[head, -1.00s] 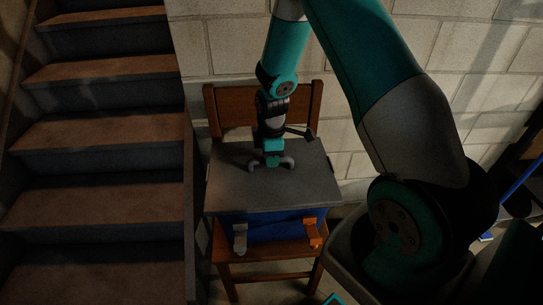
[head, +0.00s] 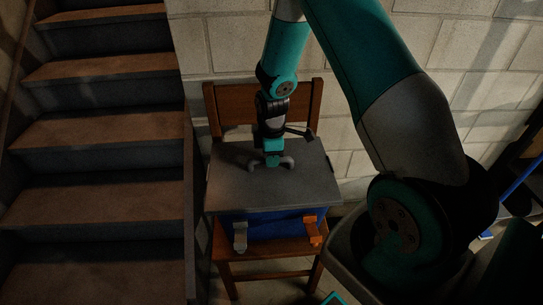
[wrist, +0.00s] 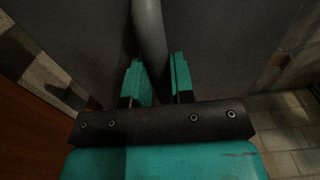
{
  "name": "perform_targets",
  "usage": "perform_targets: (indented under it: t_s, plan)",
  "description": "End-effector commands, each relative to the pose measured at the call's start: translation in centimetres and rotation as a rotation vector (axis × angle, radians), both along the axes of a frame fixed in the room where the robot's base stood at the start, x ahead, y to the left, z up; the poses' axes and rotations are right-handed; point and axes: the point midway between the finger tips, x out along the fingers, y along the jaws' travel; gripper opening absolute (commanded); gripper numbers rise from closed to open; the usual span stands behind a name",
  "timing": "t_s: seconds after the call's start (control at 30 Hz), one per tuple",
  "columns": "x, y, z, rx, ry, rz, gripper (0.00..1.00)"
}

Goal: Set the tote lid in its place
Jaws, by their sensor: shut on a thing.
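The grey tote lid (head: 290,190) lies over the top of the blue tote (head: 270,224), which stands on the seat of a wooden chair. Whether the lid is fully seated cannot be told. My gripper (head: 272,163) is shut on the lid's grey curved handle; in the wrist view the handle (wrist: 149,40) runs between the two teal fingers (wrist: 158,80). A grey latch (head: 240,237) and an orange latch (head: 311,231) hang at the tote's front. Most of the tote's inside and back is hidden by the lid.
The wooden chair (head: 262,250) has its backrest behind the tote, near a block wall (head: 360,80). A wooden staircase (head: 90,130) rises close on the left. A dark shelf-like thing with a blue bar stands at the far right.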

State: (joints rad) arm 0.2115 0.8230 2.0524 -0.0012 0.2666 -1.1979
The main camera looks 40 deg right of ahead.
Motion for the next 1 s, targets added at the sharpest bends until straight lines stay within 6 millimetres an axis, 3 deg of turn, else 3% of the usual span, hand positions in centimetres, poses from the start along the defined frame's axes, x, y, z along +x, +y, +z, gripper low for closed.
perform_targets:
  t_s: [0.57, 0.6, 0.7, 1.0]
  plan:
    - [0.0, 0.0, -1.5, -0.001, -0.001, 0.000, 0.00]
    - [0.0, 0.0, -1.5, -0.001, -0.001, 0.000, 0.29]
    - [0.0, 0.0, -1.5, -0.001, -0.001, 0.000, 0.52]
    - [0.0, 0.0, -1.3, 0.000, 0.000, 0.000, 0.52]
